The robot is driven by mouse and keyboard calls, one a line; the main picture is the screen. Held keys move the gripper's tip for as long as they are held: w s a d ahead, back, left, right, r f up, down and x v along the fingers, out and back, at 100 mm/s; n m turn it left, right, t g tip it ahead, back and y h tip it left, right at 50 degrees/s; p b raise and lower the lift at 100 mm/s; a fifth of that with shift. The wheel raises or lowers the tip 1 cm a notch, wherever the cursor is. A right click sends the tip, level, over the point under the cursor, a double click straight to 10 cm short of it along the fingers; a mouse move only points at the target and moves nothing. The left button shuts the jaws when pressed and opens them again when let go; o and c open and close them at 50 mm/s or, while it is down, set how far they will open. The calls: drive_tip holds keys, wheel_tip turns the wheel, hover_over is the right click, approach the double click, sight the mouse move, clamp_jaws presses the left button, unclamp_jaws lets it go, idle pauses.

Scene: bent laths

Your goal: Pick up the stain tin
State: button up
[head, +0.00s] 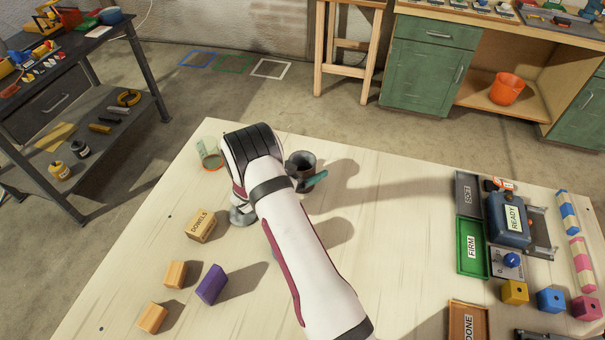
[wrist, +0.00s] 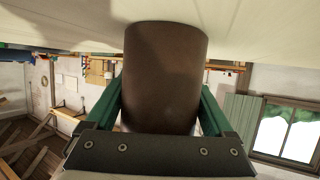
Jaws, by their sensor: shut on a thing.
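The stain tin (wrist: 165,70) is a plain brown cylinder that fills the middle of the wrist view. My gripper (wrist: 163,100) is shut on it, with one green finger along each side. In the head view the dark tin (head: 300,160) shows just right of my wrist, near the far edge of the table. One teal finger of my gripper (head: 315,181) lies against it there; my arm hides the other. I cannot tell whether the tin touches the table.
A clear greenish glass (head: 211,152) stands left of my wrist. The dowels box (head: 201,225), a purple block (head: 211,284) and orange blocks (head: 175,274) lie front left. The table's middle right is clear.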

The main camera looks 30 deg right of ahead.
sight(312, 157)
drive_tip(key=shift+c, duration=0.8)
drive_tip(key=shift+r, duration=0.2)
drive_tip(key=shift+r, duration=0.65)
drive_tip(key=r, duration=0.2)
drive_tip(key=shift+s+d+r, duration=0.15)
drive_tip(key=shift+s+r, duration=0.05)
drive_tip(key=shift+r, duration=0.15)
drive_tip(key=s+d+r, duration=0.6)
drive_tip(key=s, duration=0.3)
drive_tip(key=shift+d+r, duration=0.3)
idle(0.6)
